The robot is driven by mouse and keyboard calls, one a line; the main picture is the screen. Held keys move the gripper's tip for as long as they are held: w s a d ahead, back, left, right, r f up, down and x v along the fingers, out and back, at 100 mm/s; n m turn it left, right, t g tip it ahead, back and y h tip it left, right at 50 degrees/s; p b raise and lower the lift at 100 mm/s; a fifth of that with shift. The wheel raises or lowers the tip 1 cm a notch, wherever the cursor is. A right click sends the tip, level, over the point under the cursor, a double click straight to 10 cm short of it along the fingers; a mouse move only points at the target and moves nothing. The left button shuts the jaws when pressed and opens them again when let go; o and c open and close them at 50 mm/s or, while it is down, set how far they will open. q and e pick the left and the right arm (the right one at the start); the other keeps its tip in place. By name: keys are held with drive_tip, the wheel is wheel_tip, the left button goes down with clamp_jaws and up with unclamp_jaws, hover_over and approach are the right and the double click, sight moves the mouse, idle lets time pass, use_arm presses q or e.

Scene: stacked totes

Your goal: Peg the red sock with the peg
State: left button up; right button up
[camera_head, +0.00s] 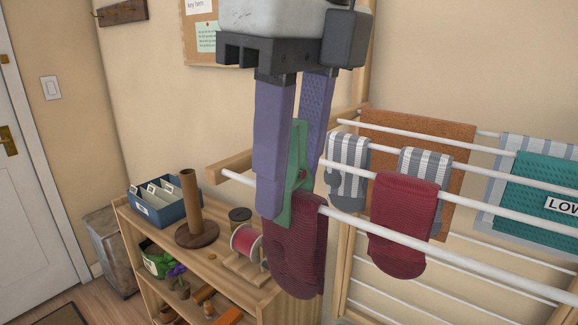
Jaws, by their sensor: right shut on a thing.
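My right gripper (290,196) comes down from the top middle, its two purple fingers shut on a green peg (299,142). The peg is upright, and its lower end overlaps the top of a red sock (296,258) hanging over the front rail of the drying rack. I cannot tell whether the peg's legs straddle the sock and rail or sit in front of them. The left finger hides part of the peg and sock. My left gripper is out of view.
The drying rack's front rail (480,274) runs to the lower right. Grey striped socks (347,165), an orange towel (440,130) and a teal cloth (540,185) hang behind. A wooden shelf (215,275) at lower left holds a blue box (165,210), a brown post (190,205) and a red spool (246,243).

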idle(0.3)
drive_tip(key=o, duration=1.1)
